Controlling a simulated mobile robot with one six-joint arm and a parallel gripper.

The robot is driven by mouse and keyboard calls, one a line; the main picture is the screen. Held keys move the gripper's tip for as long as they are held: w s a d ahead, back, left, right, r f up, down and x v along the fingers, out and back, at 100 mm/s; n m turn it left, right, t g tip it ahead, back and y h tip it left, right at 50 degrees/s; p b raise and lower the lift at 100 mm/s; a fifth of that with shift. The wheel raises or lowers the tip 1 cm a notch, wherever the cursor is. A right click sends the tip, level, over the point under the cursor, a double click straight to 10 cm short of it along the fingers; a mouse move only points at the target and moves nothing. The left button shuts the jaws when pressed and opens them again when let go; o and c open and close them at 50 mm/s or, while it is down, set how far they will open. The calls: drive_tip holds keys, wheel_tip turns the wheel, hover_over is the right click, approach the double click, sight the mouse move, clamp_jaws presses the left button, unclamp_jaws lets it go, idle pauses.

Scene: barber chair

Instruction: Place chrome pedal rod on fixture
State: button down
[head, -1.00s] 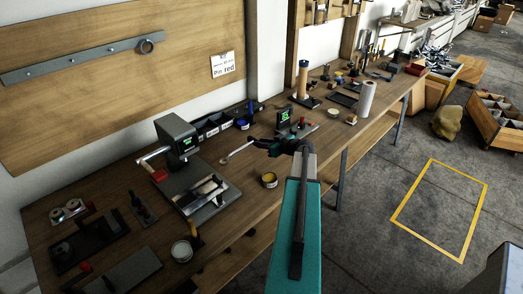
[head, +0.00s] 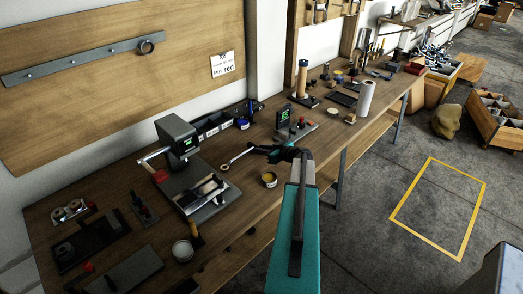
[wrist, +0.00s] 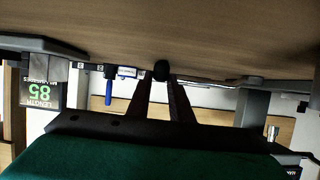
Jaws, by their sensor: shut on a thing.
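My gripper (head: 268,152) is above the bench in the head view, shut on a thin rod (head: 239,157) with a ring at its free end. The rod points left toward a grey machine (head: 174,138) with a green display. In the wrist view my gripper (wrist: 161,80) shows two dark fingers closing on a dark round tip, likely part of the rod. The machine's base plate (head: 190,207) carries a shiny metal piece (head: 207,190). A gauge (head: 284,117) with a display stands behind my gripper; its display reads LENGTH 85 in the wrist view (wrist: 40,92). Which one is the fixture I cannot tell.
A yellow-topped tin (head: 269,179) and a white tin (head: 182,251) stand near the bench's front edge. Dark bins (head: 213,125) line the wall. Dark trays (head: 88,243) lie at the left. A paper roll (head: 365,98) stands farther right.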

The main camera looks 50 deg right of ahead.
drive_tip(key=shift+f+b, duration=0.1)
drive_tip(key=shift+b, duration=0.2)
drive_tip(key=c, duration=1.6)
unclamp_jaws()
drive_tip(key=shift+p, duration=0.3)
drive_tip(key=b+v, duration=0.3)
drive_tip(key=v, duration=0.7)
drive_tip(key=shift+s+b, duration=0.15)
drive_tip(key=shift+b, duration=0.2)
drive_tip(key=shift+r+v, duration=0.2)
drive_tip(key=shift+v, duration=0.7)
drive_tip(key=shift+c, duration=0.4)
